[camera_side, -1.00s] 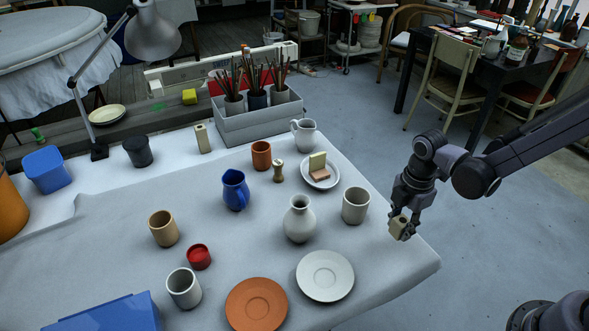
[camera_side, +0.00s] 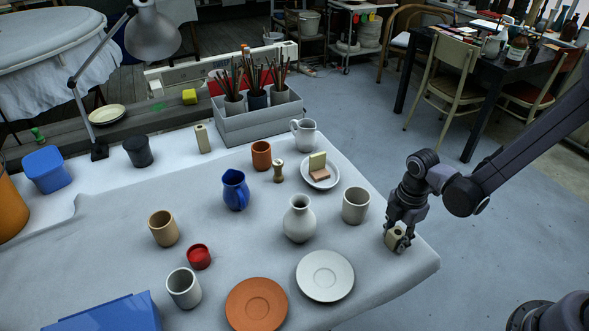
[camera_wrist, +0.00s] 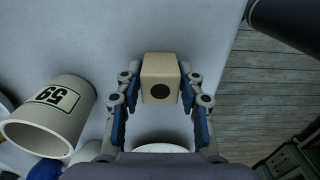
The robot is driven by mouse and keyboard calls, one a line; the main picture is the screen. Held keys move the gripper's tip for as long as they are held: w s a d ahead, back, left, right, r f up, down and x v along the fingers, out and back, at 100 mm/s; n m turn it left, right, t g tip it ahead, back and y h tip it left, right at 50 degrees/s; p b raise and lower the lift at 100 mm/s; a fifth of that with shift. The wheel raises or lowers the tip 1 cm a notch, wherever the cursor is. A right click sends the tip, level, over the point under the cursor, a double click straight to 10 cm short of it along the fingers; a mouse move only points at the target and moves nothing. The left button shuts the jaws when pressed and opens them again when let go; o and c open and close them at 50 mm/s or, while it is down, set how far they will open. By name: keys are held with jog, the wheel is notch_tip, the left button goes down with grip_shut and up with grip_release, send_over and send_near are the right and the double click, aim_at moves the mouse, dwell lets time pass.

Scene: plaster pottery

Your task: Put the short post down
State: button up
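The short post is a small cream block with a dark round hole in its end. In the side view the post (camera_side: 395,238) is upright between the fingers of my gripper (camera_side: 398,243), at the right edge of the white-covered table (camera_side: 400,275). It is very low, at or just above the tabletop; I cannot tell if it touches. In the wrist view the post (camera_wrist: 160,70) sits between the two fingertips of my gripper (camera_wrist: 159,82), its holed end facing the camera. The fingers appear closed on its sides.
A grey cup (camera_side: 355,206) stands left of the post; a cup marked 59 (camera_wrist: 45,115) shows in the wrist view. A white saucer (camera_side: 325,276) and a pale vase (camera_side: 299,222) are farther left. A taller cream post (camera_side: 203,139) stands at the back. The floor lies beyond the right edge.

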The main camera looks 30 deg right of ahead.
jog(key=shift+o, duration=0.6)
jog(key=shift+r, duration=0.15)
notch_tip(320, 180, up, 12)
notch_tip(320, 180, up, 5)
jog(key=m+t, duration=0.3)
jog(key=m, duration=0.5)
send_over(398, 232)
jog(key=s+d, duration=0.2)
jog(key=s, duration=0.1)
jog(key=r+m+t, duration=0.1)
jog(key=m, duration=0.2)
jog(key=s+d+r+m+t, duration=0.1)
jog(key=m, duration=0.2)
jog(key=s+r+m+t, duration=0.1)
jog(key=m+t, duration=0.1)
jog(key=m, duration=0.2)
jog(key=shift+s+d+r, duration=0.1)
jog(key=shift+s+d, duration=0.05)
